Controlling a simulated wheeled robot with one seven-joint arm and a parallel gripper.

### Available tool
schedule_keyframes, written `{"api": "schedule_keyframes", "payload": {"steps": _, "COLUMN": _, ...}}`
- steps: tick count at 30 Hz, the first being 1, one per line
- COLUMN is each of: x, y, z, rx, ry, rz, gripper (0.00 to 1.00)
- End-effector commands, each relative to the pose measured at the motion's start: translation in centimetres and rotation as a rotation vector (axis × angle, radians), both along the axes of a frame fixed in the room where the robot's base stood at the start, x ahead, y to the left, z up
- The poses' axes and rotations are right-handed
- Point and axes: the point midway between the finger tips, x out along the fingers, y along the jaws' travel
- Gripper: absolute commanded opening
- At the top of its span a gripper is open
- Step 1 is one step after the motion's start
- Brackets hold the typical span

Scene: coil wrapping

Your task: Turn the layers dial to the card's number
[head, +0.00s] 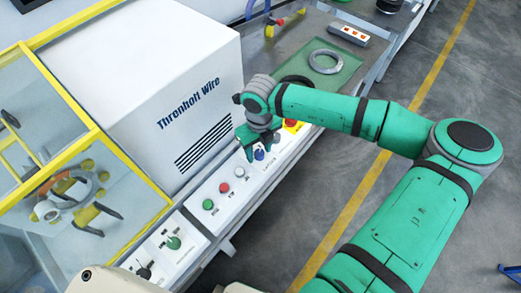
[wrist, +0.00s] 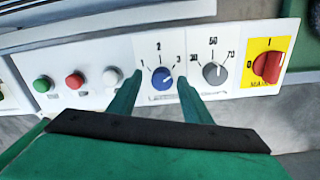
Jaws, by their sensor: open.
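The layers dial is a blue knob (wrist: 161,78) on a white panel, with 1, 2 and 3 printed around its top. Its pale pointer mark seems to lean to the right, toward the 3, but it is too small to be sure. It also shows in the head view as a small blue knob (head: 259,155). My gripper (wrist: 160,80) is open, with one green finger on each side of the dial. I cannot tell whether the fingers touch it. The head view shows my gripper (head: 254,145) over the panel. I see no readable number card.
Right of the dial are a grey dial (wrist: 214,73) marked 30, 50, 70 and a red main switch (wrist: 268,67) on yellow. Left are green (wrist: 42,84), red (wrist: 74,80) and white (wrist: 111,77) buttons. A white machine cabinet (head: 150,85) stands behind the panel.

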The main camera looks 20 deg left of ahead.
Motion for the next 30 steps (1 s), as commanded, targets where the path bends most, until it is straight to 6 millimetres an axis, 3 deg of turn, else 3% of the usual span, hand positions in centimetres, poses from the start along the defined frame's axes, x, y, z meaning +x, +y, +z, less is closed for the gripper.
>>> {"api": "schedule_keyframes", "payload": {"steps": 8, "x": 0.1, "y": -0.3, "z": -0.1, "rx": 0.0, "ry": 0.0, "rz": -0.005, "gripper": 0.45}}
{"api": "schedule_keyframes", "payload": {"steps": 13, "x": -0.1, "y": 0.2, "z": -0.1, "rx": 0.0, "ry": 0.0, "rz": 0.004, "gripper": 0.06}}
{"api": "schedule_keyframes", "payload": {"steps": 14, "x": -0.1, "y": 0.3, "z": -0.1, "rx": 0.001, "ry": -0.001, "rz": 0.006, "gripper": 0.04}}
{"api": "schedule_keyframes", "payload": {"steps": 27, "x": -0.1, "y": 0.3, "z": -0.1, "rx": 0.009, "ry": 0.001, "rz": 0.002, "gripper": 0.04}}
{"api": "schedule_keyframes", "payload": {"steps": 28, "x": -0.1, "y": -0.7, "z": 0.0, "rx": 0.009, "ry": 0.001, "rz": 0.001, "gripper": 0.04}}
{"api": "schedule_keyframes", "payload": {"steps": 30, "x": -0.1, "y": -0.1, "z": -0.1, "rx": 0.008, "ry": 0.001, "rz": 0.004, "gripper": 0.04}}
